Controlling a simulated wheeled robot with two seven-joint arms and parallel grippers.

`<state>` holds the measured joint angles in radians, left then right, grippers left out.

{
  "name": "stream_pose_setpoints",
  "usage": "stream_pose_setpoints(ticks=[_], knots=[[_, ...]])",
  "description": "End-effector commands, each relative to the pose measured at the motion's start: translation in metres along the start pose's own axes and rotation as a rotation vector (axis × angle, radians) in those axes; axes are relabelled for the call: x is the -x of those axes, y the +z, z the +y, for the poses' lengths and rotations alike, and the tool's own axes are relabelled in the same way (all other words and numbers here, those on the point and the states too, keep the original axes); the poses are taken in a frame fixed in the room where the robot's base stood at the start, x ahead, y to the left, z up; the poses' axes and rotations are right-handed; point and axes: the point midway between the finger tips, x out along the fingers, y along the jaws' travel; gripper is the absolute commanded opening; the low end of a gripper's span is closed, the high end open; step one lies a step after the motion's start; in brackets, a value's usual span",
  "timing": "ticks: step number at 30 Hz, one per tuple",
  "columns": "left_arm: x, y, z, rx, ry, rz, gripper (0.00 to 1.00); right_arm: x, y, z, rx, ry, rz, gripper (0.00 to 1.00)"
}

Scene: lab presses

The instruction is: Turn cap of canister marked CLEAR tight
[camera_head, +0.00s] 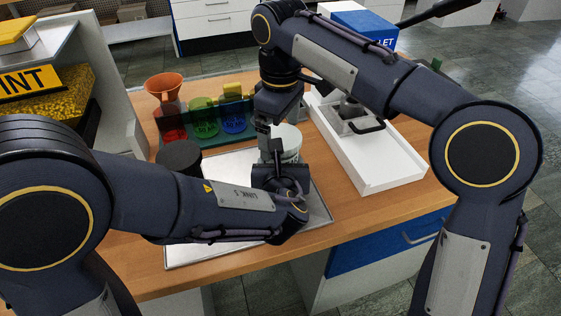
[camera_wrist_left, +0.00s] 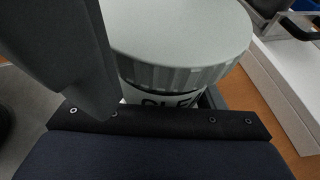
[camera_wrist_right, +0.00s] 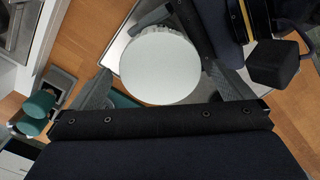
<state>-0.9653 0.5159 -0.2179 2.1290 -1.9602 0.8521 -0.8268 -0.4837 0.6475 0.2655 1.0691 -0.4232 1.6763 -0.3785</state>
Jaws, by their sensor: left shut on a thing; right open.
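The canister has a pale grey ribbed cap (camera_head: 289,137) and stands over the metal tray (camera_head: 322,212). In the left wrist view its cap (camera_wrist_left: 185,38) is large, and a label (camera_wrist_left: 165,100) below starts with "CLE"; the rest is hidden. My left gripper (camera_head: 280,172) is shut on the canister body below the cap. My right gripper (camera_head: 277,143) comes from above and is open. In the right wrist view the round cap (camera_wrist_right: 160,68) lies between its spread fingers, seen from above; I cannot tell whether they touch it.
A black-capped container (camera_head: 180,156) stands left of the canister. A white tray (camera_head: 380,171) with a metal, black-handled object (camera_head: 354,116) lies to the right.

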Motion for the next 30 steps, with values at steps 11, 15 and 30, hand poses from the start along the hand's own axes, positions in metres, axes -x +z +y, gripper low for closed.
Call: stream_pose_setpoints(ticks=[11,15,30], knots=[[0.0,0.0,0.0,0.0,0.0,-0.001,0.0,0.058,-0.001,0.0,0.001,0.001,0.003,1.0],[0.0,0.0,0.0,0.0,0.0,-0.001,0.0,0.068,-0.001,0.0,0.0,0.0,0.001,1.0],[0.0,0.0,0.0,0.0,0.0,-0.001,0.88,0.07,0.0,0.0,0.0,0.0,0.001,1.0]])
